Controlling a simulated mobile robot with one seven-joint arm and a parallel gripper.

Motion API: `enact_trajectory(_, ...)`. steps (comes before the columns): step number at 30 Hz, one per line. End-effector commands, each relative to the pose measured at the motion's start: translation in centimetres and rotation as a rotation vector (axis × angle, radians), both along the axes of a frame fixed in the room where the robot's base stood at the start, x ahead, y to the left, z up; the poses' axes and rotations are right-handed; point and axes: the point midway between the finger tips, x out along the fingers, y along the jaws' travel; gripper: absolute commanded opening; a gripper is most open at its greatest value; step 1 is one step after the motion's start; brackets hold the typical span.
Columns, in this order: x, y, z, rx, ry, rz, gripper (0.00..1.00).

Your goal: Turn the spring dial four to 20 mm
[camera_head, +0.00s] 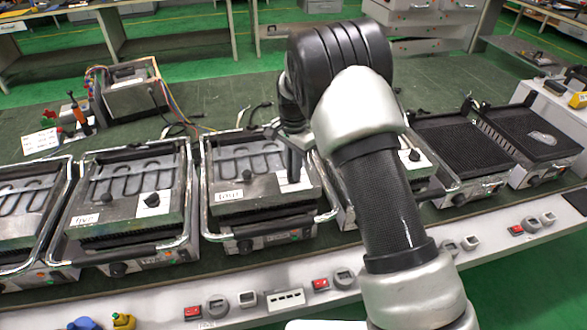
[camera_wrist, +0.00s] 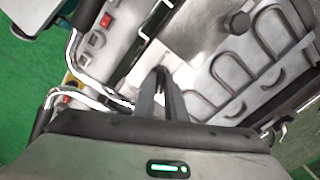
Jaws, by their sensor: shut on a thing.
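A row of grill-like heater units with grey loop elements stands on the bench. My gripper (camera_head: 293,172) reaches down to the white square plate of the third unit from the left (camera_head: 264,205). In the wrist view its fingers (camera_wrist: 162,76) are nearly together. They are shut on the spring dial there, which they and the arm largely hide. I cannot read its scale or its setting. Another black dial (camera_head: 152,200) sits on a white plate on the unit to the left. A black knob (camera_wrist: 237,21) also shows in the wrist view, apart from the fingers.
Chrome handles (camera_head: 272,222) rise around the units close to my gripper. A box with wires (camera_head: 132,90) stands behind on the left. Two black grid plates (camera_head: 460,147) lie to the right. Red switches (camera_head: 320,284) and knobs line the bench's front edge.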

Motion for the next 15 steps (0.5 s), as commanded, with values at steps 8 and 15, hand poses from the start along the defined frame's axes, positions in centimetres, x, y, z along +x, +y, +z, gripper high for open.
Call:
enact_trajectory(8, 0.07, 0.03, 0.09, 0.001, -0.002, -0.001, 0.0)
enact_trajectory(15, 0.05, 0.02, 0.07, 0.0, -0.001, 0.0, 0.3)
